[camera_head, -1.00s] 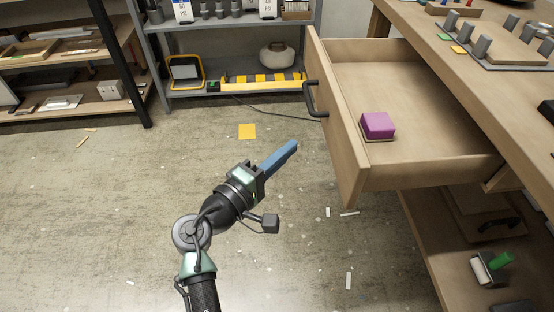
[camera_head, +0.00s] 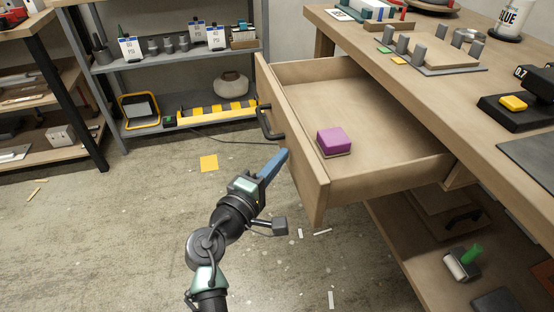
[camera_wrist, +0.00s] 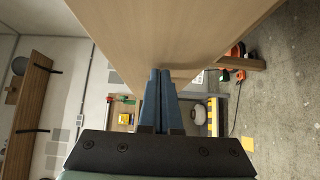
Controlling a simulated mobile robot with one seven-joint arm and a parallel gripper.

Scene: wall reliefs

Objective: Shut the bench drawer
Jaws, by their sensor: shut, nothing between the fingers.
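The bench drawer (camera_head: 308,190) is pulled well out of the wooden bench (camera_head: 470,125). Its front has a dark bar handle (camera_head: 268,122). A purple block (camera_head: 334,141) lies inside the drawer near the front. My gripper (camera_head: 280,158) is shut and empty, its blue fingers pointing up and right beside the outer face of the drawer front, below the handle. In the wrist view the fingers (camera_wrist: 160,78) are together, with the wooden drawer front (camera_wrist: 175,30) filling the top just beyond them. I cannot tell whether they touch it.
A grey shelf (camera_head: 180,60) with a yellow-black striped item (camera_head: 218,111) stands behind. A wooden shelf unit (camera_head: 50,90) is at the left. The floor in front of the drawer is mostly clear, with a yellow square (camera_head: 209,163) and scraps on it.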

